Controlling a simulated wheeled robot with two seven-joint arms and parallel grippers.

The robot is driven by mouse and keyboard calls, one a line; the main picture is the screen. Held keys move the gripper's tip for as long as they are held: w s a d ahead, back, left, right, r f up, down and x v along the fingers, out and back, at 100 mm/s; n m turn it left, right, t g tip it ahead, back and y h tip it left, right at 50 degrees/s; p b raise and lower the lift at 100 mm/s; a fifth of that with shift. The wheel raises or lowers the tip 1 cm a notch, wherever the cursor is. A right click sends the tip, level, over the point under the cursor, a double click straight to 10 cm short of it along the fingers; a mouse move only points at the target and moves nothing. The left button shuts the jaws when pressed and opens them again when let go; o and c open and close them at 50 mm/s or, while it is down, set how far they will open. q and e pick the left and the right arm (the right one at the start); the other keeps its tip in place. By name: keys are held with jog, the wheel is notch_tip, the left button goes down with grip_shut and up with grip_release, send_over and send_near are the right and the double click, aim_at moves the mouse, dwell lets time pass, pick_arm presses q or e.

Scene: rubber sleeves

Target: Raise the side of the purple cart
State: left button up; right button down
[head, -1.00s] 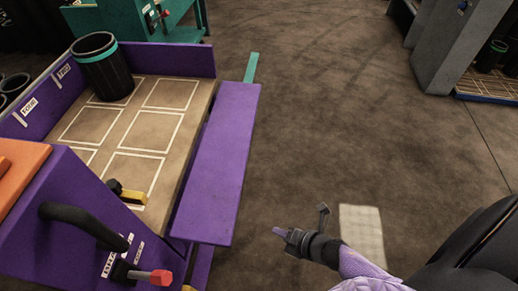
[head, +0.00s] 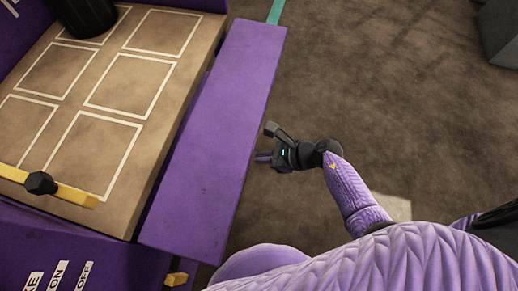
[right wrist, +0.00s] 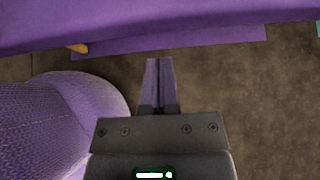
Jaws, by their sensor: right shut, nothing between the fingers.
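The purple cart has a tan bed (head: 100,90) marked with white rectangles. Its long purple side panel (head: 215,130) is folded down along the bed's right edge and lies roughly flat. My right gripper (head: 262,158) is just right of the panel in the head view, shut and empty. In the right wrist view its closed fingers (right wrist: 159,72) point at the purple cart edge (right wrist: 180,48), with a small gap of floor between. Whether the fingers sit below the panel's height is hard to tell. My left gripper is out of view.
A black bin (head: 88,15) stands on the bed's far end. A yellow bar with a black knob (head: 40,183) lies at the near left. A teal strip (head: 276,10) is on the floor beyond the panel. Open brown floor (head: 400,120) lies to the right.

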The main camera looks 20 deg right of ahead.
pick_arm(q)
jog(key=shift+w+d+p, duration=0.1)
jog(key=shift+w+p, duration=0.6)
pick_arm(e)
jog(key=r, duration=0.3)
jog(key=shift+w+a+r, duration=0.15)
jog(key=shift+w+a, duration=0.1)
jog(key=shift+a, duration=0.1)
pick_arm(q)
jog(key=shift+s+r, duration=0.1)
